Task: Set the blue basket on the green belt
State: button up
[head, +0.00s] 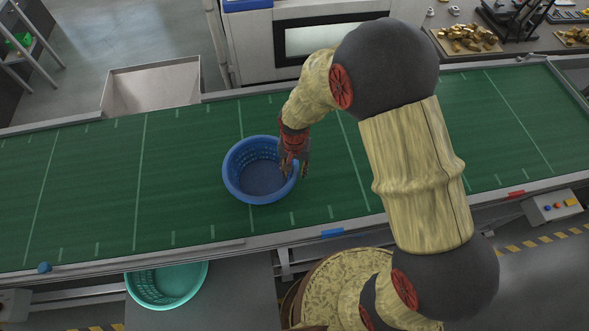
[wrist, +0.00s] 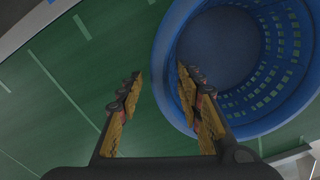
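The blue basket (head: 235,187) sits upright on the green belt (head: 90,190), near the middle of the belt's width, and looks empty. My gripper (head: 294,168) is at the basket's right rim in the head view. In the wrist view the basket (wrist: 290,75) fills the upper right, over the green belt (wrist: 60,100). My gripper (wrist: 159,76) is open there, one finger over the inside of the basket and the other outside over the belt. The rim lies between the fingers, with a gap to the outer finger. I cannot tell whether the inner finger touches the rim.
A teal basket (head: 166,284) stands below the belt's near edge. A pale open bin (head: 150,88) is behind the belt at left. A control box (head: 552,206) is at the near right edge. The belt left of the blue basket is clear.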

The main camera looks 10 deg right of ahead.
jog(key=s+d+r+n+t, duration=0.1)
jog(key=s+d+r, duration=0.1)
jog(key=r, duration=0.7)
jog(key=s+d+r+t+b, duration=0.1)
jog(key=s+d+r, duration=0.15)
jog(key=r, duration=0.65)
jog(key=s+d+r+n+t, duration=0.1)
jog(key=d+r, duration=0.1)
jog(key=r, duration=0.7)
jog(key=s+d+r+n+t, duration=0.1)
jog(key=s+d+r, duration=0.2)
jog(key=s, duration=0.3)
jog(key=s+d+r+n+t, duration=0.1)
jog(key=s+d+r, duration=0.2)
jog(key=s, duration=0.3)
jog(key=shift+d+r+t, duration=0.15)
jog(key=shift+r+t, duration=0.15)
jog(key=shift+r, duration=0.5)
notch_tip(320, 180, down, 22)
jog(key=b, duration=2.2)
jog(key=shift+r, duration=0.15)
jog(key=shift+c, duration=0.7)
